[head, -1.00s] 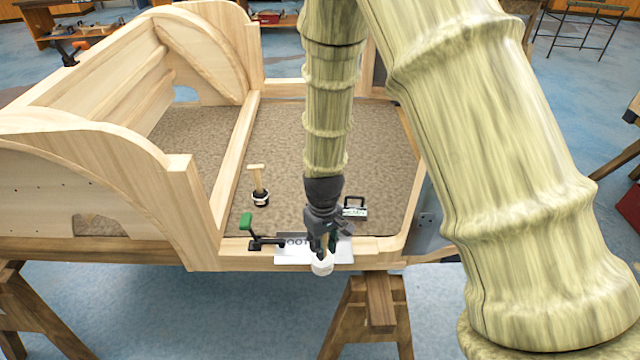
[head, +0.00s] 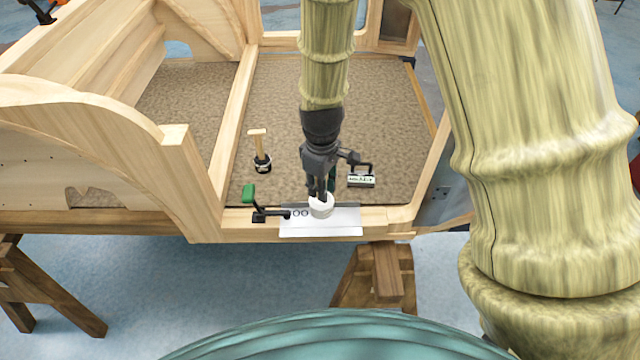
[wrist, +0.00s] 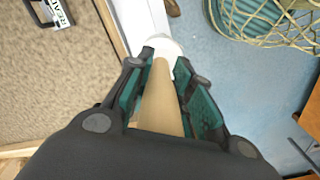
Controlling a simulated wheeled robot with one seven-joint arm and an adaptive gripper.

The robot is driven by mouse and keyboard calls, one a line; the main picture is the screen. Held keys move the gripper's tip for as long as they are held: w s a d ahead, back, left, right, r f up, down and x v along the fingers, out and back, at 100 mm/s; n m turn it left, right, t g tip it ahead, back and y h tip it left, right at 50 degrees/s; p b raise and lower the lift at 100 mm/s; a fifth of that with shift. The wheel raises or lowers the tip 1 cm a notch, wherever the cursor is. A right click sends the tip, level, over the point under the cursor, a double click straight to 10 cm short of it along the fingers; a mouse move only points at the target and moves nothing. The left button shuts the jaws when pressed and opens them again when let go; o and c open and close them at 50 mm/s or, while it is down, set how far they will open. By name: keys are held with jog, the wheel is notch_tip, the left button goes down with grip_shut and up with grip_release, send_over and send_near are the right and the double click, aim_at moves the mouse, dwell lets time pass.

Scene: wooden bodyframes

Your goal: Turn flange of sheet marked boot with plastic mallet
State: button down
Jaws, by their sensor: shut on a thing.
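My gripper (head: 318,178) is shut on the wooden handle (wrist: 162,108) of the plastic mallet. The mallet's white head (head: 321,205) points down over the sheet; I cannot tell whether it touches. In the wrist view the head (wrist: 160,47) shows beyond the fingers. The pale metal sheet (head: 340,222) lies on the front wooden rail, its near strip reaching past the rail's front edge. Only part of its lettering, "OO", shows; the mallet head covers some of it. A clamp with a green handle (head: 248,194) sits at the sheet's left end.
A second mallet with a dark head (head: 262,163) stands on the brown floor panel (head: 285,110). A small labelled block with a black handle (head: 361,180) stands right of my gripper. A wooden trestle (head: 375,275) supports the frame. A tall wooden side (head: 85,105) rises at left.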

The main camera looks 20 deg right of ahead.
jog(key=shift+r, duration=0.1)
jog(key=shift+a, duration=0.1)
dwell(0.3)
notch_tip(320, 180, down, 9)
jog(key=b, duration=0.4)
notch_tip(320, 180, up, 9)
jog(key=p, duration=0.7)
jog(key=shift+s, duration=0.1)
jog(key=s+a+r+p, duration=0.1)
jog(key=s+a+p, duration=0.1)
jog(key=s, duration=0.6)
jog(key=shift+s+a+r+p, duration=0.25)
jog(key=shift+s+r+p, duration=0.05)
jog(key=shift+r+p, duration=0.1)
